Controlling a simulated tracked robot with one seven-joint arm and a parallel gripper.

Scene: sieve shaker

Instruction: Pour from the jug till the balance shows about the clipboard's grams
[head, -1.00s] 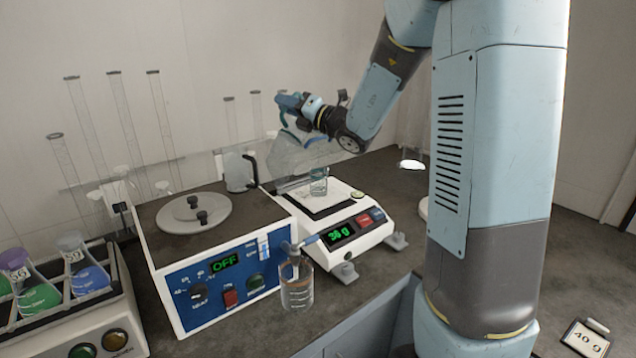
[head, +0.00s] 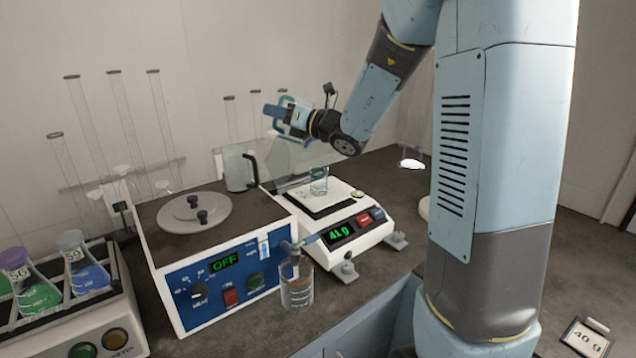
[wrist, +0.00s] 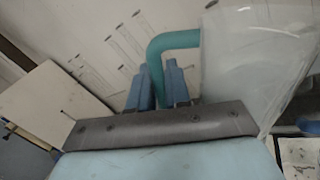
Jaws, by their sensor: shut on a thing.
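My gripper (head: 281,113) is shut on the teal handle (wrist: 170,42) of the clear jug (wrist: 245,60). In the head view the jug's see-through body is faint against the wall, behind and above the balance (head: 345,236); its exact tilt is hard to tell. A small glass beaker (head: 319,182) stands upright on the balance's white pan. The green display (head: 341,233) reads 41 g. The clipboard (head: 586,340) at the lower right shows 40 g. No stream from the jug is visible.
The sieve shaker's blue-fronted box (head: 225,285), reading OFF, stands left of the balance. A wash bottle (head: 297,285) stands in front. A grey jug (head: 238,168) stands behind. A rack of flasks (head: 75,305) is at the left.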

